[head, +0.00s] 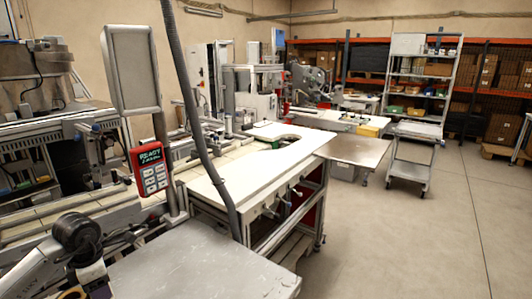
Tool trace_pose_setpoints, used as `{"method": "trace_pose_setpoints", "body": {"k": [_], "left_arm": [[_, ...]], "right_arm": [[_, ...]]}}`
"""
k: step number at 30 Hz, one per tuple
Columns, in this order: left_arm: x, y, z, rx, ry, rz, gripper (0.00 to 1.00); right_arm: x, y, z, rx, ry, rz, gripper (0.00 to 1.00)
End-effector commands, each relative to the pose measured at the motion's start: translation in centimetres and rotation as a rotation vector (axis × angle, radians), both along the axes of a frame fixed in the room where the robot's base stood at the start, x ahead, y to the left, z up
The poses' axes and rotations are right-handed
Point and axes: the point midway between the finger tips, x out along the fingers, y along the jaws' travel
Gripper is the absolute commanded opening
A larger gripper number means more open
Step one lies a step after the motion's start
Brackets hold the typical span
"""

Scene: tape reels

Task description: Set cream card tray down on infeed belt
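I cannot make out a cream card tray in the head view. A pale, segmented belt-like surface (202,172) runs along the left, behind a long white worktable; I cannot tell whether it is the infeed belt. Part of a pale arm with a dark joint comes in at the lower left, probably my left arm. Its gripper fingers are not visible, and anything they hold is hidden. My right gripper is out of view.
A grey metal table (190,265) fills the near foreground. Beyond it stands the white worktable (262,163). A red control box (151,168) and a grey hose (192,110) stand at the left. Open floor (420,235) lies right, with a cart (411,158) further back.

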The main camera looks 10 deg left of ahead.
Motion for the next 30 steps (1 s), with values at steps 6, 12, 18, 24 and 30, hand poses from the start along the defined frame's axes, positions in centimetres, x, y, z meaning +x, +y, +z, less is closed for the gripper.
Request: {"method": "trace_pose_setpoints", "body": {"k": [6, 12, 18, 24, 30], "left_arm": [[0.1, -0.1, 0.0, 0.0, 0.0, -0.346, 0.26], [0.1, -1.1, 0.3, 0.001, -0.001, -0.756, 0.26], [-0.3, -3.0, 0.2, 0.0, -0.001, -1.119, 0.26], [-1.0, -5.6, -0.6, 0.001, 0.0, -1.436, 0.26], [-1.8, -9.4, -1.1, 0.0, -0.002, -1.759, 0.26]], "right_arm": [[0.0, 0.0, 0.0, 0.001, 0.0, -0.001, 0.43], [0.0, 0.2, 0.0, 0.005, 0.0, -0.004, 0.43], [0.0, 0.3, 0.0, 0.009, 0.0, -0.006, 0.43], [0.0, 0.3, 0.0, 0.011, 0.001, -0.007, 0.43], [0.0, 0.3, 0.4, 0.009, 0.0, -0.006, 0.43]]}}
